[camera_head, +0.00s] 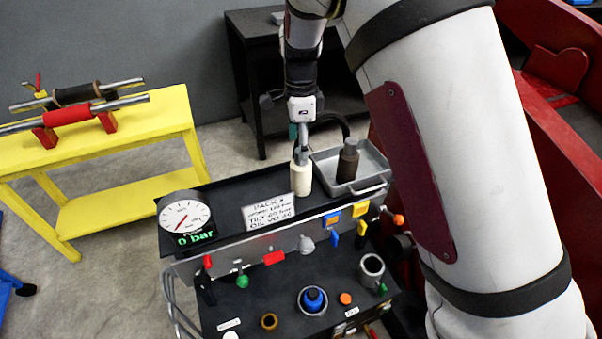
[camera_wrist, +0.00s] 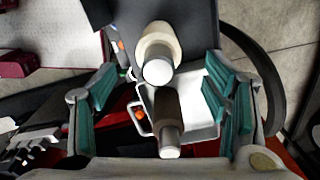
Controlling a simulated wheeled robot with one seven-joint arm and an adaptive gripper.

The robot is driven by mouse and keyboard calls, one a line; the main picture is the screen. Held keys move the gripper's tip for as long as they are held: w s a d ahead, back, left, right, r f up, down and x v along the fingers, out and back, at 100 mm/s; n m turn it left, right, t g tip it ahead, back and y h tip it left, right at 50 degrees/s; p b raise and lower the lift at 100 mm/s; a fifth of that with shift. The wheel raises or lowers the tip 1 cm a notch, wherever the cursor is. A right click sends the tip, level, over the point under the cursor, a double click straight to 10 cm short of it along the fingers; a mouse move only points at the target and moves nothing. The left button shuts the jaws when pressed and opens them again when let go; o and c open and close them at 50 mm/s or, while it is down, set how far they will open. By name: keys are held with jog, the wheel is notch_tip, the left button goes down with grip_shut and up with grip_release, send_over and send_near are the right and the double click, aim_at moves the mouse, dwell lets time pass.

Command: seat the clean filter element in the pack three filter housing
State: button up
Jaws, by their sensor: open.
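The cream filter element (camera_head: 301,180) with a grey top stands upright on the black top shelf; it also shows in the wrist view (camera_wrist: 160,47). A dark brown element (camera_head: 347,166) stands in a grey tray beside it, and also shows in the wrist view (camera_wrist: 168,108). My gripper (camera_head: 300,140) is above the cream element. Its teal finger pads are wide apart in the wrist view (camera_wrist: 166,95), with nothing gripped. An open grey cylinder (camera_head: 372,266), possibly the filter housing, sits on the lower deck; its inside is dark.
The grey tray (camera_head: 379,184) sits right of the cream element. A gauge (camera_head: 184,217) reads 0 bar, beside a placard (camera_head: 268,212). Coloured handles line the shelf front. A blue cap (camera_head: 313,299) sits on the lower deck. A yellow bench (camera_head: 118,135) stands at left.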

aim_at(301, 170)
notch_tip(301, 170, down, 9)
jog(key=shift+s+p, duration=0.1)
jog(key=shift+p, duration=0.55)
jog(key=c, duration=1.5)
